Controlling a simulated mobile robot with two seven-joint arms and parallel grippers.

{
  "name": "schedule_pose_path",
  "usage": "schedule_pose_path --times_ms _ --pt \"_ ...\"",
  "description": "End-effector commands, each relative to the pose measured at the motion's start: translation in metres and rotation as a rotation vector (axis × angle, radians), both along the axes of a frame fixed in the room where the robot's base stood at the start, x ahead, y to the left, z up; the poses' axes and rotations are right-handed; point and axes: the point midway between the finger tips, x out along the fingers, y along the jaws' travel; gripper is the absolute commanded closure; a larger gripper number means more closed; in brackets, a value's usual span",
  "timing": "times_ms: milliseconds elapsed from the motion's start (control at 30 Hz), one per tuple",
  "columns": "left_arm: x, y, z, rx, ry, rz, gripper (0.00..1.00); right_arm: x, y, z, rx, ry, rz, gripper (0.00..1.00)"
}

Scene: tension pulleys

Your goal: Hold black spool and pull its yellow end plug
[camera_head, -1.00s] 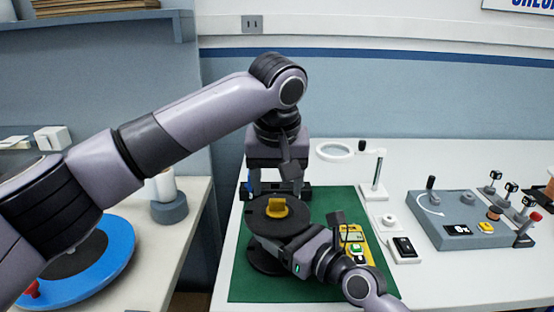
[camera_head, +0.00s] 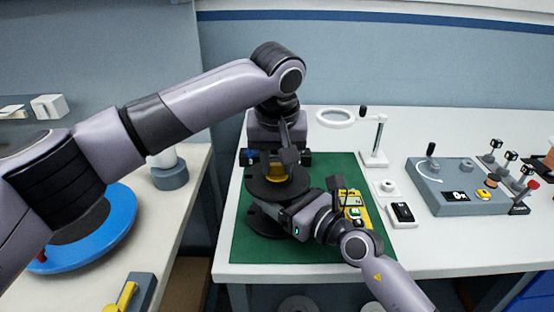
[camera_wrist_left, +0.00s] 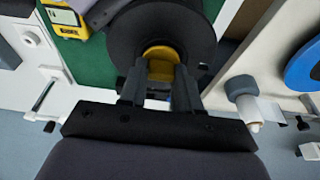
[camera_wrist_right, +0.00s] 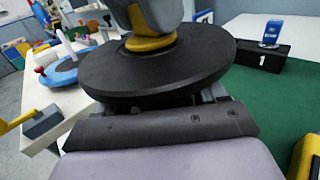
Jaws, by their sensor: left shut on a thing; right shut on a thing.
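The black spool (camera_head: 264,191) stands upright on the green mat (camera_head: 248,258), its yellow end plug (camera_head: 279,171) on the top flange. My left gripper (camera_head: 280,160) comes down from above and is shut on the yellow plug, which also shows between the fingers in the left wrist view (camera_wrist_left: 161,65). My right gripper (camera_head: 290,217) reaches in from the front right and is shut on the black spool below its top flange. In the right wrist view the wide flange (camera_wrist_right: 165,75) hides the right fingertips, and the plug (camera_wrist_right: 148,43) sits at the flange's middle.
A yellow meter (camera_head: 357,212) lies right of the spool. A magnifier stand (camera_head: 375,157), a small black device (camera_head: 401,212) and a grey control box (camera_head: 455,190) stand farther right. A blue disc (camera_head: 110,250) is on the left bench, across a gap.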

Motion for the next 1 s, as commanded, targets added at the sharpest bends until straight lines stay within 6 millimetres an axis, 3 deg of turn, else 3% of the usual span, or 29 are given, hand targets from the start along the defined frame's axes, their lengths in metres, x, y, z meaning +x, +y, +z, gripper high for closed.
schedule_pose_path --times_ms 1000 --pt "0.0 0.0 0.019 0.0 -0.001 0.0 0.96 0.0 0.0 -0.001 -0.002 0.002 -0.001 0.68"
